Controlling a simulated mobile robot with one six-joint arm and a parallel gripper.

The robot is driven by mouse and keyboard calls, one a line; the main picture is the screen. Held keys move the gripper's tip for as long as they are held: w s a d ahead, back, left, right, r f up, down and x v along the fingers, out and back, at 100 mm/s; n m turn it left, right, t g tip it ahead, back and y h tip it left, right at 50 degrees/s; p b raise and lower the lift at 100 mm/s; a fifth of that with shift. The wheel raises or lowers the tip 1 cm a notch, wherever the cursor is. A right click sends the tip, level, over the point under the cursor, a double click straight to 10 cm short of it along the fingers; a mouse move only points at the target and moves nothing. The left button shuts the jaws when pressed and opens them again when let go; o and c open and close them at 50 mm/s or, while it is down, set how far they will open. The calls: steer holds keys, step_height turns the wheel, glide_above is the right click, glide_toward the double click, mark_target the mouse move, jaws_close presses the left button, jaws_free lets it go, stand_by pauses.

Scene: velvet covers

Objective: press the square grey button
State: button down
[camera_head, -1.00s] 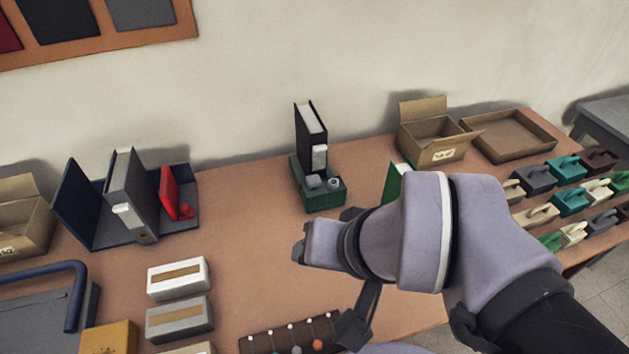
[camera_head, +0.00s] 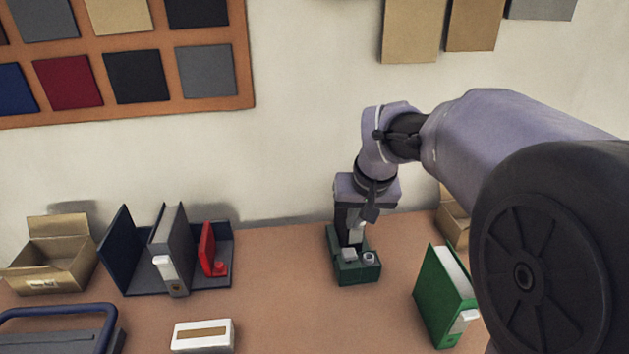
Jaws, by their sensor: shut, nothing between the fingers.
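The square grey button (camera_head: 348,254) sits on the front part of a green base (camera_head: 357,274), left of a round grey knob (camera_head: 369,258). My gripper (camera_head: 362,210) points down just above and behind the square button. It looks apart from the button.
A green binder (camera_head: 444,298) stands to the right of the base. Open cardboard box (camera_head: 52,262) lies farther left.

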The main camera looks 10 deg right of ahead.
steer(key=n, duration=0.1)
glide_above(348, 252)
steer(key=s, duration=0.4)
step_height(348, 252, down, 7)
steer(key=shift+w+r+g, duration=0.15)
steer(key=shift+w+g, duration=0.05)
steer(key=shift+g, duration=0.1)
steer(key=b+x, duration=0.1)
steer(key=x, duration=0.3)
steer(key=b+x, duration=0.2)
steer(key=x, duration=0.2)
steer(key=s+b+x, duration=0.1)
steer(key=x, duration=0.3)
steer(key=shift+w+d+f+b, duration=0.15)
steer(key=shift+d+f+b, duration=0.1)
steer(key=shift+f+b, duration=0.15)
steer(key=shift+f, duration=0.7)
